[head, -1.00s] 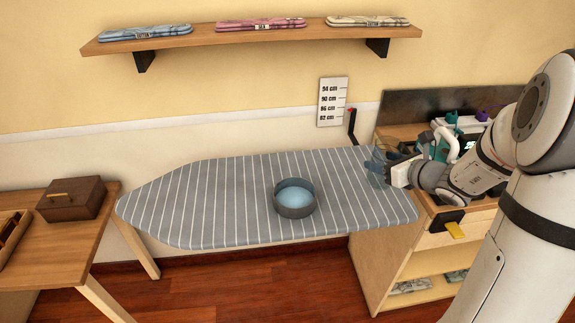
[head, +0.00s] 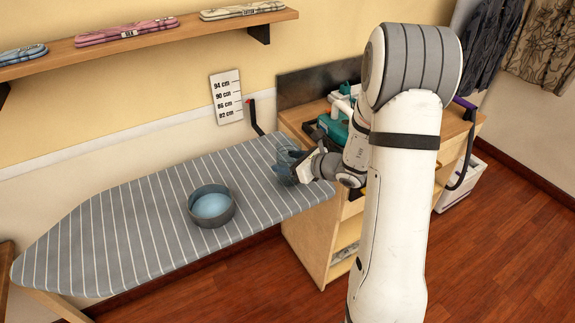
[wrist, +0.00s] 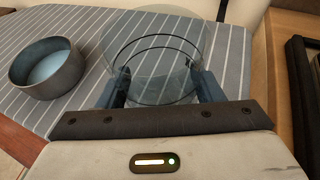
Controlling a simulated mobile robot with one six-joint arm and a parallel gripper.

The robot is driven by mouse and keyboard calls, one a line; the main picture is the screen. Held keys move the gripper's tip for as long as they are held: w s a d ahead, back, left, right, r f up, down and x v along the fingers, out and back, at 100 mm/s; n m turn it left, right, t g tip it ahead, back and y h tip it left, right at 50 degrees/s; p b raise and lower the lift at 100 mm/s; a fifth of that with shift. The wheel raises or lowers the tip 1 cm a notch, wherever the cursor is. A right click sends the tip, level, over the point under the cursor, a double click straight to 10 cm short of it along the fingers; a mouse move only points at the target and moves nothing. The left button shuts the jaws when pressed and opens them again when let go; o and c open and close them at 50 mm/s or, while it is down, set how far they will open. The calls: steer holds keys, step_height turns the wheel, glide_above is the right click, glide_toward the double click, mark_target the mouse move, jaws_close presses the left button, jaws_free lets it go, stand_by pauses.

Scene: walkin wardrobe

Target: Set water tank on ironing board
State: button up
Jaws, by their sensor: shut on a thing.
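The clear, see-through water tank (wrist: 155,45) is between the two fingers of my gripper (wrist: 158,80), which is shut on it. In the head view the tank (head: 284,166) appears over the right end of the grey, white-striped ironing board (head: 120,225), near its back corner. I cannot tell whether its base touches the board. My gripper reaches it from the right, and the wrist partly hides it. The board also shows behind and through the tank in the wrist view (wrist: 235,75).
A grey round bowl with a pale blue inside (head: 211,206) sits on the board, left of the tank. A wooden cabinet (head: 312,232) with a teal appliance (head: 334,128) on top stands right of the board. A wall shelf (head: 150,38) holds folded cloths. The board's left half is clear.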

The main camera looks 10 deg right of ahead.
steer(key=shift+f, duration=0.65)
steer(key=shift+f, duration=0.2)
steer(key=o, duration=1.2)
steer(key=shift+c, duration=0.2)
steer(key=shift+r, duration=0.15)
